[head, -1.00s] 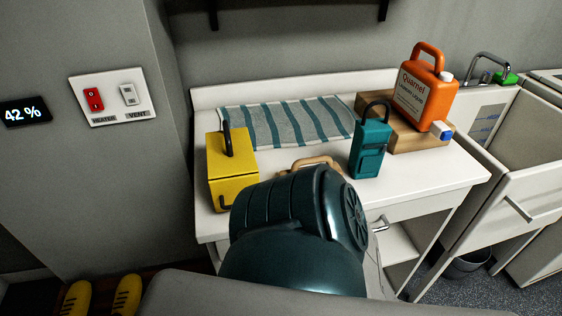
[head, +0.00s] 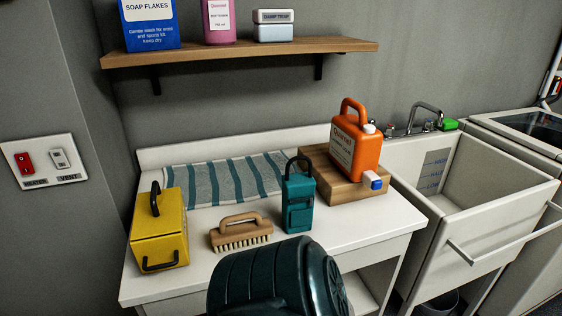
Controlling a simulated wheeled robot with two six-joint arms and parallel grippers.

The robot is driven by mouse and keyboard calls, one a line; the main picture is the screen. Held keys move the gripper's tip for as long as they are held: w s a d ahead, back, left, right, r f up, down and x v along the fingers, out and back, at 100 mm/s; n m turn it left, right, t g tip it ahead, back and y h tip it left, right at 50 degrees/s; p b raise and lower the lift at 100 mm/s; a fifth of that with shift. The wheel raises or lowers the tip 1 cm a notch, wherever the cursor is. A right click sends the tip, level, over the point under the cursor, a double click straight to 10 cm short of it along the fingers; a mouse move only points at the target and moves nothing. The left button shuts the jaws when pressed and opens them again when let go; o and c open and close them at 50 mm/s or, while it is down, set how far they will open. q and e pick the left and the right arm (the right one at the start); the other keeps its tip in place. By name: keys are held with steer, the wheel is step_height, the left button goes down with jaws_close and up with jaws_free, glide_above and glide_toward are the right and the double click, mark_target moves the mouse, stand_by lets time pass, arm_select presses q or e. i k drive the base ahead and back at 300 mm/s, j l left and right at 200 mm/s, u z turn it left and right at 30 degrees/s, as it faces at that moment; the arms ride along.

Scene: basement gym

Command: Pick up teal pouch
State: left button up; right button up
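The teal pouch (head: 299,207) stands upright on the white counter (head: 365,223) in the head view, with a black loop handle on top and a pocket on its front. It is just in front of the wooden block and at the right end of the striped towel. A dark teal rounded link of my own arm fills the bottom middle of the view, in front of the counter. Neither of my grippers shows in the view.
A yellow box (head: 160,236) and a wooden brush (head: 240,233) stand left of the pouch. A striped towel (head: 225,183) lies behind. An orange jug (head: 355,145) stands on the wooden block (head: 340,186). A shelf (head: 240,50) hangs above; a sink (head: 490,200) is at right.

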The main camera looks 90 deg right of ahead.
mark_target(297, 190)
steer(key=k+z, duration=0.1)
steer(key=z, duration=0.75)
steer(key=k+l+z, duration=0.1)
steer(key=z, duration=0.3)
steer(key=j+z, duration=0.15)
steer(key=z, duration=0.35)
steer(key=j+z, duration=0.15)
steer(key=z, duration=0.3)
steer(key=j+z, duration=0.15)
steer(key=z, duration=0.35)
steer(key=j+z, duration=0.1)
steer(key=z, duration=0.4)
